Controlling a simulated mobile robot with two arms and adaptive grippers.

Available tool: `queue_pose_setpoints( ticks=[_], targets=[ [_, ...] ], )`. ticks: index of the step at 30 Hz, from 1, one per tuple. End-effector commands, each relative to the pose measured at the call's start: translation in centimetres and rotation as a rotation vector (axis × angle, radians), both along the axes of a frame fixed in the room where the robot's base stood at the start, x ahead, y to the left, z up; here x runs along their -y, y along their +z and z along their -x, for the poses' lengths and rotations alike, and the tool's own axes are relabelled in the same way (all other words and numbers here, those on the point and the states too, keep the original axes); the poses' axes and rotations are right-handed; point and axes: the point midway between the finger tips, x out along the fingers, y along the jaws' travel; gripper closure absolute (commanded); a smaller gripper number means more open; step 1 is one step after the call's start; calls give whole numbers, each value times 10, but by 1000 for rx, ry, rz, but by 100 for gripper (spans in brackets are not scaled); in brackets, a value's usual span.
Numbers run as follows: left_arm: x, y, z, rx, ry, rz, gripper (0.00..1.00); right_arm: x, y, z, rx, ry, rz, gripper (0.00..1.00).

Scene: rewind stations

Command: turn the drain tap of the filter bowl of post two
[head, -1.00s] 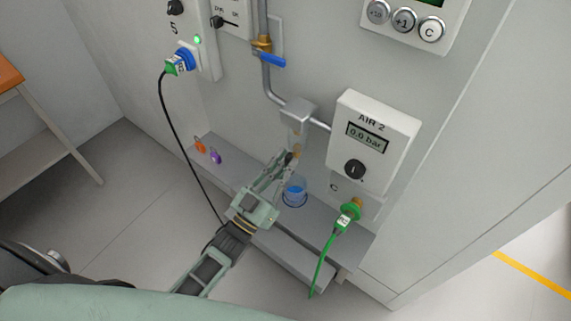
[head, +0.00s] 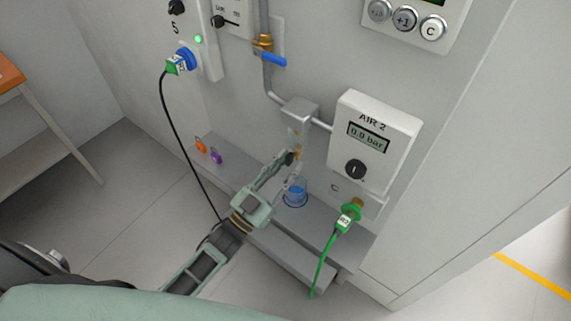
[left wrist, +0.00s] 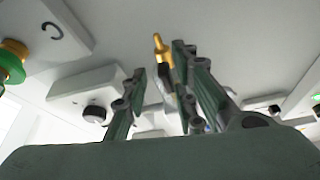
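The filter of post two hangs under the pipe as a grey head (head: 299,108) with a pale bowl (head: 297,133) below it. A small brass drain tap (head: 298,154) is at the bowl's bottom, partly hidden by my fingers. My left gripper (head: 291,168) reaches up from the lower left, with its fingertips at the tap's height. In the left wrist view the brass tap (left wrist: 161,48) shows between the two spread fingers, nearer the right one. I cannot tell whether a finger touches it. My right gripper is in neither view.
A blue cup (head: 295,192) stands on the grey ledge (head: 333,229) below the filter. The AIR 2 box (head: 374,145) is close on the right, with a green plug and hose (head: 348,216) under it. A blue-handled valve (head: 271,60) is above. A black cable (head: 178,133) hangs left.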

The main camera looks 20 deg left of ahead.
Motion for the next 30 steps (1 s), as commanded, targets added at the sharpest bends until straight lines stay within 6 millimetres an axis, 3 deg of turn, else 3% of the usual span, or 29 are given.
queue_pose_setpoints(
  ticks=[10,22,30],
  targets=[
    [-6,-4,9,-1,3,3,74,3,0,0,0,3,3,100],
    [-36,-34,78,-2,1,0,74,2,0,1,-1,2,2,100],
    [-45,-44,100,1,1,1,74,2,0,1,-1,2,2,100]
  ],
)
